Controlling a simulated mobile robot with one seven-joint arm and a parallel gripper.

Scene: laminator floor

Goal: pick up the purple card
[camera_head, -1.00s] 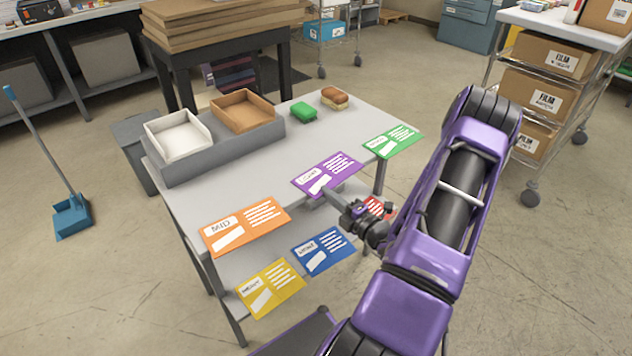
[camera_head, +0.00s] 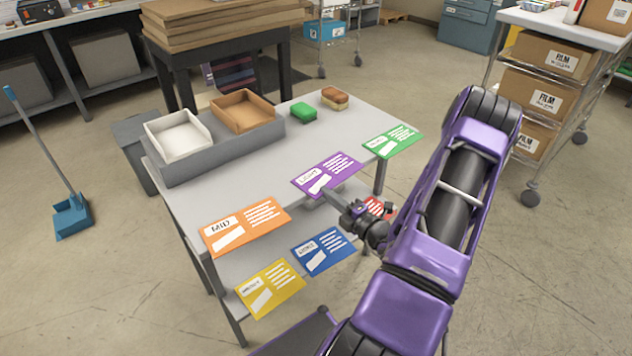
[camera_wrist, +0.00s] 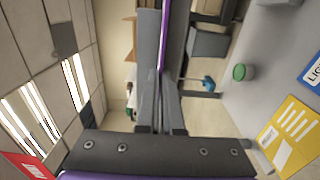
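The purple card (camera_head: 327,174) lies flat at the front edge of the grey table, its near side sticking out past the edge. My gripper (camera_head: 328,194) comes in from the front right, at the card's overhanging near edge. In the wrist view the purple card (camera_wrist: 163,45) shows edge-on as a thin purple line between my two fingers (camera_wrist: 160,90). The fingers are close together, one on each face of the card, and look shut on it. The card still looks level with the table top.
An orange card (camera_head: 246,226) and a green card (camera_head: 392,141) also overhang the table (camera_head: 215,190). A yellow card (camera_head: 270,288), a blue card (camera_head: 324,251) and a partly hidden red card (camera_head: 375,206) are lower down. A grey stand with two trays (camera_head: 212,150) is behind.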

